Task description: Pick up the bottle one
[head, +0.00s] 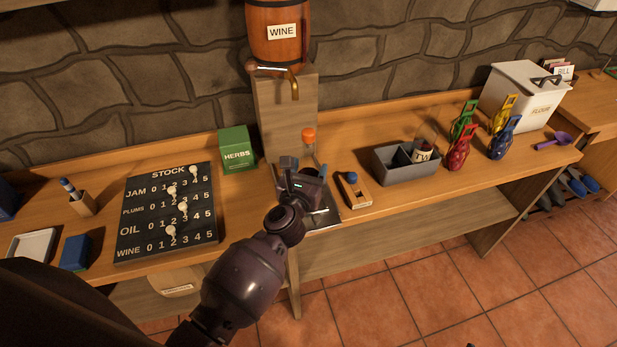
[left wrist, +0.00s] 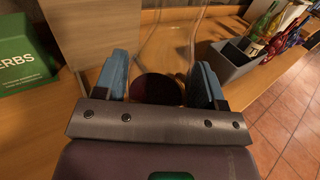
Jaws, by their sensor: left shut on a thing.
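My left gripper (head: 302,168) is at the counter in front of the wooden stand, below the barrel's tap. In the left wrist view its two blue-padded fingers (left wrist: 162,82) are shut on a clear glass bottle with something dark red low in it (left wrist: 158,89). In the head view an orange top (head: 308,135) shows just beyond the gripper; it seems to be the bottle's. The gripper hides most of the bottle there, and I cannot read any mark on it. My right gripper is not in view.
A WINE barrel (head: 277,45) with a tap (head: 294,88) is above. A green HERBS box (head: 237,149) and STOCK board (head: 165,215) stand left.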

